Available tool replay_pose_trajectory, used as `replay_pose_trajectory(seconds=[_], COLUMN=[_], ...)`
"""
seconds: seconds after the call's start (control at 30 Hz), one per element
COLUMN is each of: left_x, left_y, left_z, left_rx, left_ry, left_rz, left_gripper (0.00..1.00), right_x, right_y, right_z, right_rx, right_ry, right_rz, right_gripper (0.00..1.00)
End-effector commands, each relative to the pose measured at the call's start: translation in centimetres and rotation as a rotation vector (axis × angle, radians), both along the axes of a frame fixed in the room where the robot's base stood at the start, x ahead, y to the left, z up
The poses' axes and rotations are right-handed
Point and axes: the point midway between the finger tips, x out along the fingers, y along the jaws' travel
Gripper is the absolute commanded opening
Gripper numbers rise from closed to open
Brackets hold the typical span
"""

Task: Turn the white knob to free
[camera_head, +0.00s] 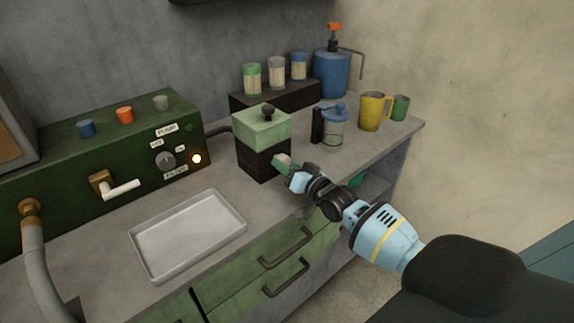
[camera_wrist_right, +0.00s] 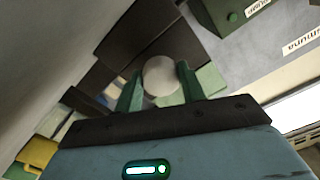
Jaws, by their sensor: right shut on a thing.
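The white knob (camera_wrist_right: 161,76) is a round pale disc on the dark lower part of the green-topped box (camera_head: 262,130). In the right wrist view it sits between the two green fingers of my right gripper (camera_wrist_right: 160,88), which is shut on it. In the head view my right gripper (camera_head: 286,166) meets the box's right side, and its fingers largely cover the knob. No free mark can be read, so I cannot tell the knob's setting. My left gripper is not in view.
A green panel (camera_head: 60,165) with a grey dial, a lit orange lamp and a lever stands at the left. A white tray (camera_head: 238,212) lies in front of the box. A blue-lidded jug (camera_head: 333,135) and a yellow mug (camera_head: 371,113) stand to the right.

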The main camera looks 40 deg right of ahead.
Motion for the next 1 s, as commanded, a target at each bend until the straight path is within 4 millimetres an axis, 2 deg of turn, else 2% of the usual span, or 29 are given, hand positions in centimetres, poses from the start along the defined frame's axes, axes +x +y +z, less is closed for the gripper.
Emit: replay_pose_trajectory(seconds=[0.33, 0.83, 0.87, 1.0], left_x=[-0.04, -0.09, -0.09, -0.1], left_y=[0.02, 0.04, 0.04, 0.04], left_z=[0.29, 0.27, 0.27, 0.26], left_rx=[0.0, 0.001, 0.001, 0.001], left_ry=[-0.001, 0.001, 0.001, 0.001], left_rz=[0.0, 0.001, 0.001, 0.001], left_gripper=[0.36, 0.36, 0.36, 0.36], right_x=[-0.02, -0.02, -0.02, -0.02], right_y=[-0.02, -0.02, -0.02, -0.02], right_z=[-0.09, -0.13, -0.13, -0.12], right_rx=[-0.126, -0.143, -0.143, -0.142], right_ry=[-0.008, -0.009, -0.009, -0.009], right_rz=[0.0, 0.0, 0.0, 0.0], right_gripper=[0.17, 0.17, 0.41, 0.59])
